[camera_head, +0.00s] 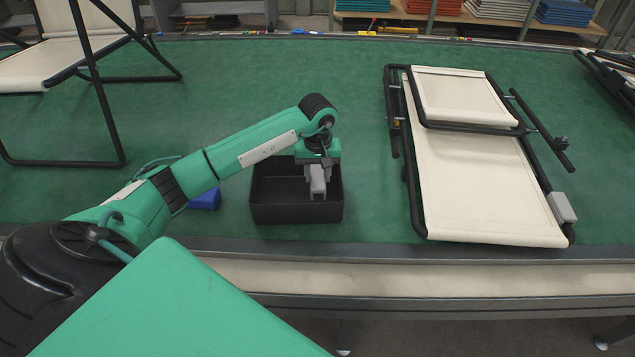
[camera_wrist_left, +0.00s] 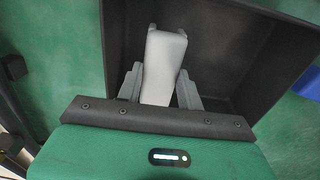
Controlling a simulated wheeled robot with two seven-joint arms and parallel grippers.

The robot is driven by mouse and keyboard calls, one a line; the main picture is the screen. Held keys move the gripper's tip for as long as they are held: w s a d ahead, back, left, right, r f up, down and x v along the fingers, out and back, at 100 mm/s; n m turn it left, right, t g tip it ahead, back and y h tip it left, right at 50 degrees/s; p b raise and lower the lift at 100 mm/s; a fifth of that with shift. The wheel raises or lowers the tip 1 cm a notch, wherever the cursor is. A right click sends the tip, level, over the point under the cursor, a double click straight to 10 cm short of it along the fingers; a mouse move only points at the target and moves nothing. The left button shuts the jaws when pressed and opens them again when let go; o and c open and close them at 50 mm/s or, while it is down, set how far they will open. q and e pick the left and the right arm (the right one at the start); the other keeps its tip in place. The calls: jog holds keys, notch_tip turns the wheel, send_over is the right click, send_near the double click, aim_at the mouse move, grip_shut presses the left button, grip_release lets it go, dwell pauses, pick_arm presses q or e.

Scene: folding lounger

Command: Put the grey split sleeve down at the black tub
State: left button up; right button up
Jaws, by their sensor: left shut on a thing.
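The black tub (camera_head: 297,212) stands on the green table near its front edge. In the left wrist view the tub's dark wall (camera_wrist_left: 225,22) runs behind and beside the fingers. My left gripper (camera_head: 318,184) points down over the right part of the tub. It is shut on the grey split sleeve (camera_wrist_left: 163,62), which shows light grey between the two fingers. In the head view the sleeve (camera_head: 318,180) is small and partly covered by the fingers. I cannot tell whether it touches the tub's floor. My right gripper is not in view.
A folded cream lounger (camera_head: 475,190) with a black frame lies right of the tub. A grey piece (camera_head: 561,208) sits on its frame. A blue object (camera_head: 206,199) lies left of the tub, and a standing lounger (camera_head: 60,60) is at the far left.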

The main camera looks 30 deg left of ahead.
aim_at(317, 177)
pick_arm(q)
notch_tip(317, 177, down, 4)
jog(key=shift+r+p, duration=0.25)
jog(key=shift+p, duration=0.05)
jog(key=shift+f, duration=0.35)
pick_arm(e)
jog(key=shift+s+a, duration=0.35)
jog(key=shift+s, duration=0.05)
pick_arm(q)
jog(key=shift+f, duration=0.1)
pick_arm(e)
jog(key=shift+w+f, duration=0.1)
